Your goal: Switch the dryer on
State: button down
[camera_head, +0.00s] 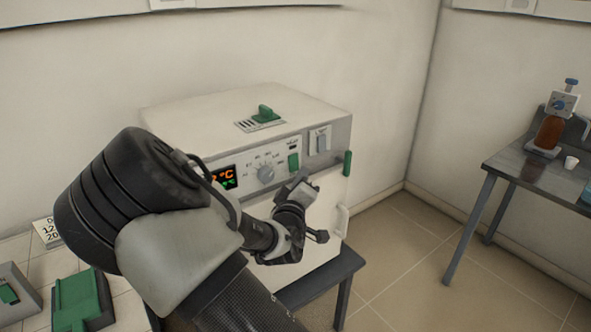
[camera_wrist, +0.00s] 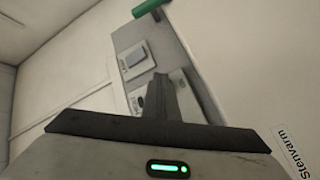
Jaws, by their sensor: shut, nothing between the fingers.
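The dryer (camera_head: 240,107) is a white box-shaped oven with a front control panel. Its display (camera_head: 223,178) shows lit orange and green characters, partly hidden by my arm. A round knob (camera_head: 265,172) and a green rocker switch (camera_head: 293,162) sit to the right of it. A grey switch on a pale plate (camera_head: 320,140) is at the panel's right end; it also shows in the wrist view (camera_wrist: 135,58). My gripper (camera_head: 304,183) is shut and empty, in front of the panel just below the green switch. In the wrist view its fingertips (camera_wrist: 160,79) overlap the panel; contact cannot be told.
The dryer stands on a dark table (camera_head: 345,268). A side table (camera_head: 530,168) with a brown bottle (camera_head: 549,133) is at right, with open floor between.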

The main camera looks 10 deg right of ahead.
jog(key=shift+w, duration=0.1)
jog(key=shift+w+a+f, duration=0.1)
jog(key=shift+w+a, duration=0.1)
jog(key=shift+w, duration=0.1)
jog(key=shift+w+a, duration=0.1)
jog(key=shift+w, duration=0.2)
dwell(0.6)
jog(key=shift+s, duration=0.15)
jog(key=shift+s+d, duration=0.3)
jog(key=shift+s, duration=0.25)
jog(key=s, duration=0.1)
jog(key=s+d, duration=0.1)
jog(key=s, duration=0.1)
jog(key=s+d, duration=0.1)
jog(key=shift+s+r+p, duration=0.25)
jog(key=shift+r+p, duration=0.05)
jog(key=shift+r, duration=0.1)
dwell(0.4)
